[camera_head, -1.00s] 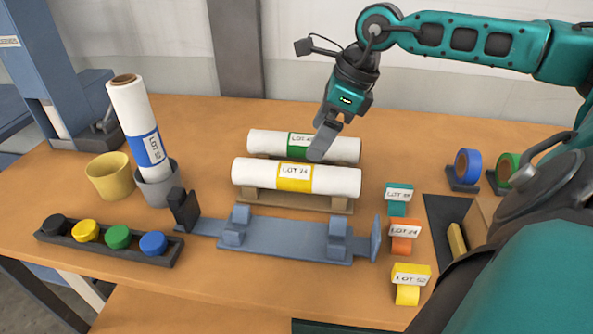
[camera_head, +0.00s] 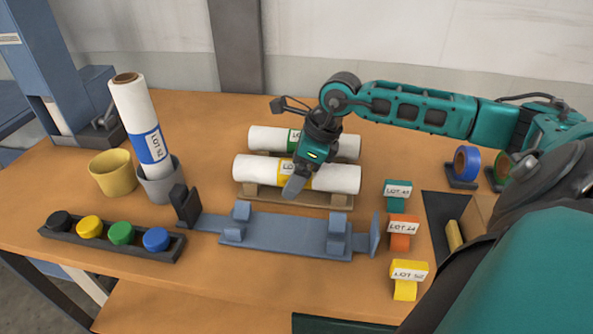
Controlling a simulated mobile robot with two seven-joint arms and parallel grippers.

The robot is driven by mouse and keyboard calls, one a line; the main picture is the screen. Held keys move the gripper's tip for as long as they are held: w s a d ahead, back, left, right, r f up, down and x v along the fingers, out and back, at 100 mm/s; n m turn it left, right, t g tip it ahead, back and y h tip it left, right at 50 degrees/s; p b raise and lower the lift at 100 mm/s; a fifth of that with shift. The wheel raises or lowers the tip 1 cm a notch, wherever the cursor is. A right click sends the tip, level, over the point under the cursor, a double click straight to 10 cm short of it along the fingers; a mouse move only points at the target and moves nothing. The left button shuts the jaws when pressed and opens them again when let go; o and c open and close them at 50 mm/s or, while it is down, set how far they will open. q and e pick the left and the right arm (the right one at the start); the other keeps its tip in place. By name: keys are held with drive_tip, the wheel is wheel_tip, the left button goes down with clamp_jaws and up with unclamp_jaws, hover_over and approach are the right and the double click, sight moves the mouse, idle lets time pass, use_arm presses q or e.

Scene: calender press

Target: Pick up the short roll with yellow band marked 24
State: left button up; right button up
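The short white roll with the yellow band marked 24 (camera_head: 335,178) lies on a low wooden cradle (camera_head: 262,196) in the middle of the table. My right gripper (camera_head: 294,187) is over its middle, pointing down, and hides most of the yellow band and label. I see it nearly edge-on, so I cannot tell whether the fingers are apart or touch the roll. A second white roll with a green band (camera_head: 265,138) lies just behind it, partly hidden by my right arm. My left gripper is not in view.
A blue metal stand (camera_head: 285,235) lies in front of the cradle. To the left are a grey cup (camera_head: 160,187) holding a tall blue-banded roll (camera_head: 135,110), a yellow cup (camera_head: 113,180) and a tray of coloured caps (camera_head: 85,240). LOT tags (camera_head: 403,232) stand at right.

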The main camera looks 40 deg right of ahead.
drive_tip(key=shift+c, duration=0.2)
drive_tip(key=c, duration=1.2)
